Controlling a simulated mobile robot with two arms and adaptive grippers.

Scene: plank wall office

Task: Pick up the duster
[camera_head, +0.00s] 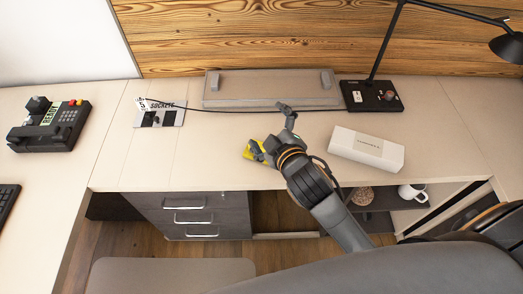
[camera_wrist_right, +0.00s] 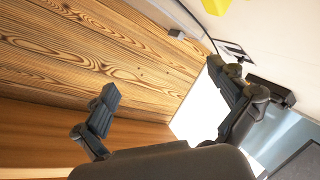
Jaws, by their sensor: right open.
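A yellow thing, seemingly the duster (camera_head: 248,153), lies on the pale desk in the head view, near its front edge and partly hidden by my right gripper. My right gripper (camera_head: 271,130) is open and over the desk, with one finger close to the yellow thing. I cannot tell if they touch. In the right wrist view the open fingers (camera_wrist_right: 162,79) have nothing between them. A yellow piece (camera_wrist_right: 217,5) shows at the top edge there, outside the fingers. My left gripper is not in view.
A grey flat case (camera_head: 265,92) lies behind my gripper. A white box (camera_head: 366,149) is to its right, and a black lamp base (camera_head: 371,96) behind that. A socket panel (camera_head: 160,112) and a black phone (camera_head: 50,125) are left. A mug (camera_head: 412,192) stands on a shelf below.

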